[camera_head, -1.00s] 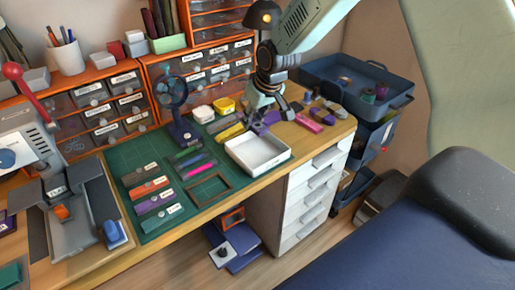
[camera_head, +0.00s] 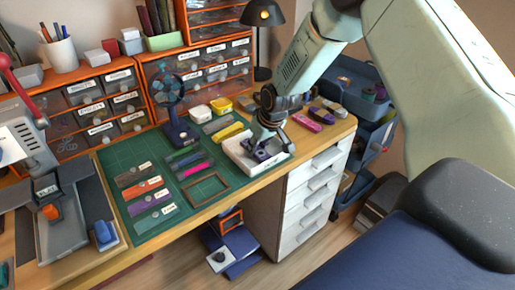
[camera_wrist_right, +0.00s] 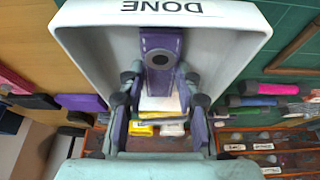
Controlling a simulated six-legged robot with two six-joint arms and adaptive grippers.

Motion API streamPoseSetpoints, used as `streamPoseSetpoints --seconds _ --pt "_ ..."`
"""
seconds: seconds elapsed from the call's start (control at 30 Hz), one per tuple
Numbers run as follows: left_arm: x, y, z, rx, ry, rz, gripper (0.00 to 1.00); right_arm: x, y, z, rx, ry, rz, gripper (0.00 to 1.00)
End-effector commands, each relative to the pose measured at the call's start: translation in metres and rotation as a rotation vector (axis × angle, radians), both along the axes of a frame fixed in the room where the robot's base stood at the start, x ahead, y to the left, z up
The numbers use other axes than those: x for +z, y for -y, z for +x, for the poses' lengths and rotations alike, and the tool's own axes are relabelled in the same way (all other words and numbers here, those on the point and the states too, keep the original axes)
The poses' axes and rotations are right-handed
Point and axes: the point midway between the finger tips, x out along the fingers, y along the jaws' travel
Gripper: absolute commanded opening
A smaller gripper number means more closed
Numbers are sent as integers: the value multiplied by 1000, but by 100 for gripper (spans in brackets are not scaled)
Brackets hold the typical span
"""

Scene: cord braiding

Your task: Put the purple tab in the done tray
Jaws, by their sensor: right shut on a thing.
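The purple tab (camera_wrist_right: 162,58) has a round eyelet and is pinched between the fingers of my right gripper (camera_wrist_right: 160,98). In the head view the gripper (camera_head: 262,150) is over the white done tray (camera_head: 240,168), with the purple tab (camera_head: 266,154) within the tray's outline. The tray's wall (camera_wrist_right: 250,20), lettered DONE, shows in the wrist view. I cannot tell whether the tab touches the tray floor. My left gripper is not in view.
The green cutting mat (camera_head: 125,160) holds labelled strips, including a purple strip (camera_head: 150,206), and an empty frame (camera_head: 207,189). A pink piece (camera_head: 306,123) and other pieces lie right of the tray, near the table's edge.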

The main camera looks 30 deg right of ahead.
Motion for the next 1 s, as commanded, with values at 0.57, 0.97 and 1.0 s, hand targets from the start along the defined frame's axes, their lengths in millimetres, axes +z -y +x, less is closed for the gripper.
streamPoseSetpoints --seconds 0.57,0.97,1.0 --pt "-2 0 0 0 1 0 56 -3 0 1 1 2 0 47" --pt "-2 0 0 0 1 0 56 -2 0 1 1 2 0 56" --pt "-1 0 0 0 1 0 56 -1 0 1 1 2 0 56"
